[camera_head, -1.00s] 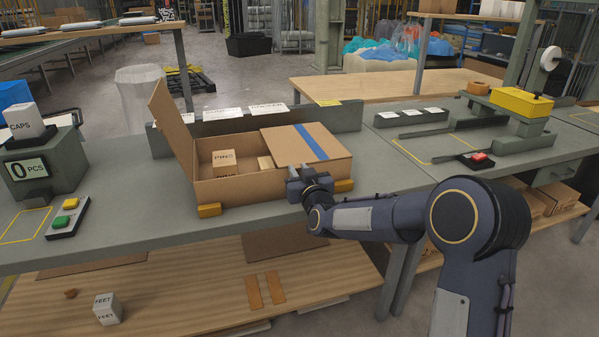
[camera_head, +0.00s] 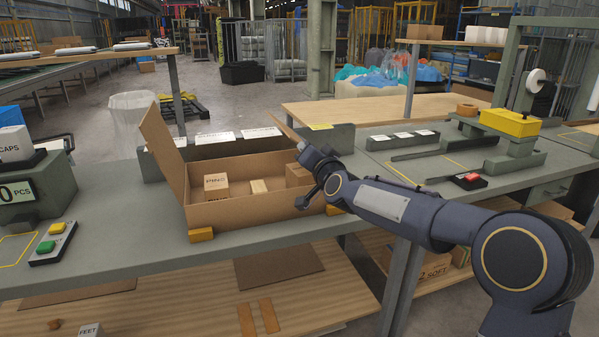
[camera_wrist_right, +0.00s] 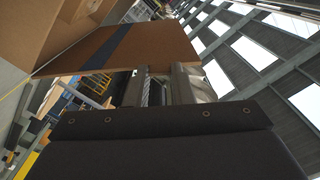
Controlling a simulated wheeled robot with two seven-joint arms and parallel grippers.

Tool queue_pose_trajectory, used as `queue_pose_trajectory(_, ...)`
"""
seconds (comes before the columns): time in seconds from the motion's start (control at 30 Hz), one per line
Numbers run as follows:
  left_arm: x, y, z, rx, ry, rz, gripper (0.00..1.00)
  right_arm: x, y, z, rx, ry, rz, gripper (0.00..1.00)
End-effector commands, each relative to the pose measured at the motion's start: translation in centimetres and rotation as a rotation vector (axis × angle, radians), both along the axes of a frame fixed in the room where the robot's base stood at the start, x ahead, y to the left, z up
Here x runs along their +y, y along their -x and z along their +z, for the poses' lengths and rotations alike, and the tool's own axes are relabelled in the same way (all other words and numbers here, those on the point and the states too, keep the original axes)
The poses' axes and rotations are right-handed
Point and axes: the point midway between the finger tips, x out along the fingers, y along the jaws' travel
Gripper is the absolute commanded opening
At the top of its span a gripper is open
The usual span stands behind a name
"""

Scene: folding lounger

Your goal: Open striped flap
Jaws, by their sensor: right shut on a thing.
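The open cardboard box (camera_head: 262,211) stands on the grey workbench. Its left flap (camera_head: 164,145) stands up, leaning outward. The striped flap (camera_head: 286,129) on the right is raised and seen nearly edge-on in the head view, partly hidden behind my right gripper (camera_head: 311,164). In the right wrist view the striped flap (camera_wrist_right: 155,46) shows its brown face and dark blue stripe. My right gripper (camera_wrist_right: 160,86) is shut on the flap's edge, above the box's right side. My left gripper is not in view.
Inside the box lie a printed carton (camera_head: 216,186), a small pale block (camera_head: 259,186) and another carton (camera_head: 298,175). A yellow block (camera_head: 201,234) sits at the box's front left corner. A button panel (camera_head: 53,243) is on the left. The bench right of the box holds grey fixtures (camera_head: 403,140).

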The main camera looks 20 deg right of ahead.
Motion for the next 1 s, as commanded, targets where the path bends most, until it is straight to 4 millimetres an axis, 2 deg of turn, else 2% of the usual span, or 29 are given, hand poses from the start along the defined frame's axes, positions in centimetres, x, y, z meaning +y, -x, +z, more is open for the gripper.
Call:
queue_pose_trajectory(0.2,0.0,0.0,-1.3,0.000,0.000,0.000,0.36,-2.8,-0.1,2.3,0.002,-0.208,-0.003,0.00)
queue_pose_trajectory(0.5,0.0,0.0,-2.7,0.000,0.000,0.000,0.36,-7.1,-0.2,4.6,0.013,-0.493,-0.003,0.00)
queue_pose_trajectory(1.0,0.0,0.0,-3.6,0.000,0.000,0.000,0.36,-14.2,-0.5,5.6,0.028,-0.917,-0.002,0.00)
